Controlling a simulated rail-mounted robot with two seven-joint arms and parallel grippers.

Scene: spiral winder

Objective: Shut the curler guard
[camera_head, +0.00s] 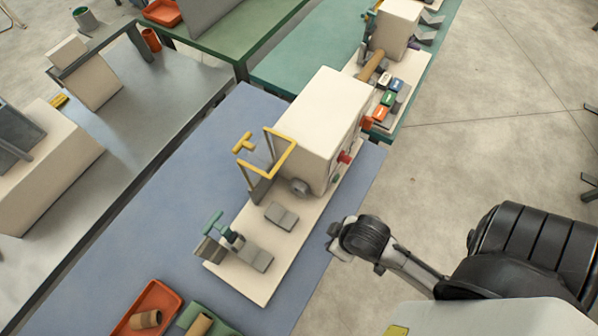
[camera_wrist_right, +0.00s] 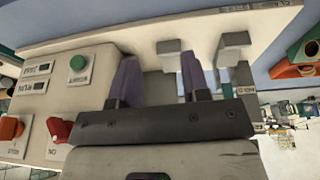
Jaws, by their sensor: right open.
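The curler guard (camera_head: 283,160) is a yellow-edged frame on the front of the cream winder housing (camera_head: 325,115). It stands raised, and a yellow T-shaped handle (camera_head: 244,143) is at its left. Below it, a grey round spindle part (camera_head: 299,187) sticks out of the housing. My right gripper (camera_head: 336,240) is beside the long cream base (camera_head: 270,235), to its right and apart from the guard. In the right wrist view its two purple fingers stand apart with nothing held between them (camera_wrist_right: 160,78). I cannot make out the guard in that view. My left gripper is not in view.
The housing's side carries a red knob (camera_head: 345,157) and a green button (camera_wrist_right: 77,63). A grey block (camera_head: 281,216) and a green-handled clamp (camera_head: 228,235) sit on the base. An orange tray (camera_head: 165,290) with a brown tube lies at the front of the blue bench.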

